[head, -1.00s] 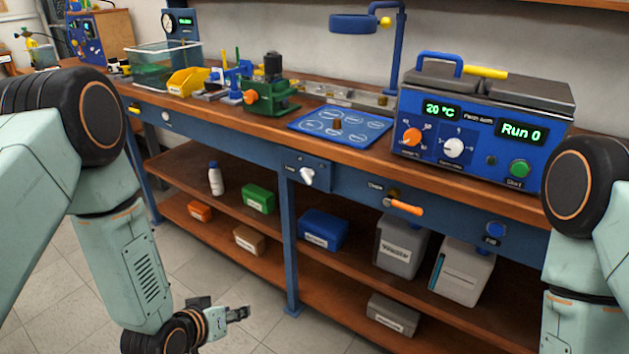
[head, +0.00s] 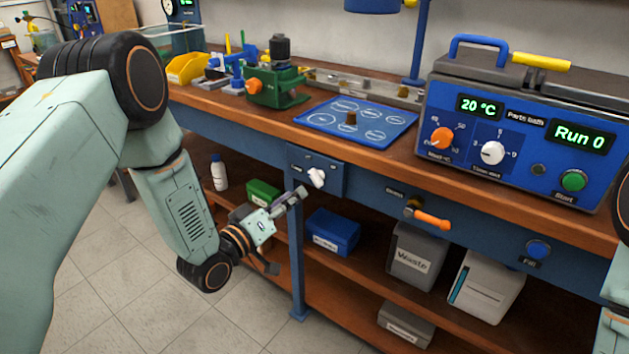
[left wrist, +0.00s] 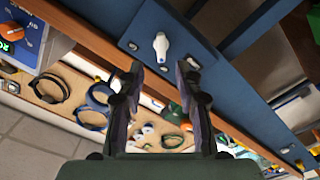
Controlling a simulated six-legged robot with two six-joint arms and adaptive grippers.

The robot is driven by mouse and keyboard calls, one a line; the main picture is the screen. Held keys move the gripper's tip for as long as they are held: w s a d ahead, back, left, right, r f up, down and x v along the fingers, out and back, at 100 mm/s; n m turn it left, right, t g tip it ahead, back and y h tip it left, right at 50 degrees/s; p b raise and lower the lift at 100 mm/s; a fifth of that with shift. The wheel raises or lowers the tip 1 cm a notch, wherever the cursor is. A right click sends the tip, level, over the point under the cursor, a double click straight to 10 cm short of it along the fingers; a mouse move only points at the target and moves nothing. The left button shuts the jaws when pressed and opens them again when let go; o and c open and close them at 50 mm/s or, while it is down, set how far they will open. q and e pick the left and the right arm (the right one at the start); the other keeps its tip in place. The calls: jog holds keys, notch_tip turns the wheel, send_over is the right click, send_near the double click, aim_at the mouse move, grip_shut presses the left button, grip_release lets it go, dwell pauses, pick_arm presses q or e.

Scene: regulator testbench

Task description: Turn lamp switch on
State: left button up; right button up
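The lamp switch is a white rotary knob (head: 316,177) on a blue panel (head: 334,181) on the front of the bench, under the tabletop edge. The small label beside it is hard to read. My left gripper (head: 288,230) is open and empty, low and left of the knob, with its upper finger close to the panel. In the left wrist view the knob (left wrist: 161,45) shows just beyond and between the two fingertips (left wrist: 158,68), apart from them. My right gripper is out of view; only part of my right arm shows at the right edge.
The blue lamp shade (head: 372,5) is cut off at the top. An orange handle (head: 432,219) and a blue button (head: 538,249) are on the bench front, right of the knob. Below are shelves with a blue box (head: 332,232) and a grey Waste bin (head: 415,255).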

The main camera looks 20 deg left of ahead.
aim_at(314, 181)
pick_arm(q)
jog(key=b+x, duration=0.1)
jog(key=x, duration=0.5)
jog(key=shift+f+b, duration=0.2)
jog(key=shift+b, duration=0.15)
jog(key=shift+w+d+r, duration=0.1)
jog(key=shift+w, duration=0.3)
jog(key=shift+w+d, duration=0.1)
jog(key=shift+w, duration=0.2)
jog(key=shift+c, duration=0.3)
jog(key=shift+s, duration=0.15)
jog(key=c, duration=0.3)
grip_shut()
